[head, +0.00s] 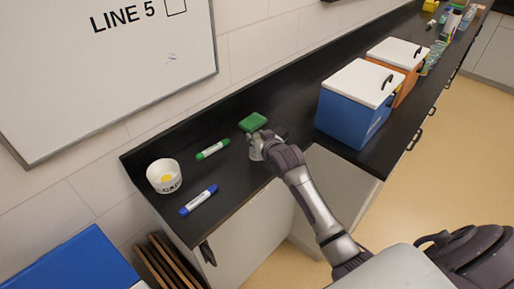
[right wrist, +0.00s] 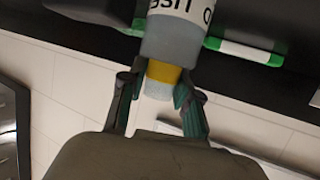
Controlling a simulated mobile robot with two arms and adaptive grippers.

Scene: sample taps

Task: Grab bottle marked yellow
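In the right wrist view a grey bottle (right wrist: 172,42) shows a white label with dark lettering, a yellow band (right wrist: 163,71) at its neck and a pale cap (right wrist: 158,89). My right gripper (right wrist: 158,84) has one finger on each side of the neck and cap. The fingers lie very close to the neck; whether they press on it is unclear. In the head view my right gripper (head: 257,146) is at the counter's front part, and its hand and arm hide most of the bottle there. My left gripper is not in view.
A green block (head: 252,122) lies just behind my gripper. A green marker (head: 213,149), a blue marker (head: 198,200) and a white cup (head: 164,176) are left on the dark counter. A blue box (head: 352,104) with a white lid stands to the right, an orange box (head: 407,87) beyond it.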

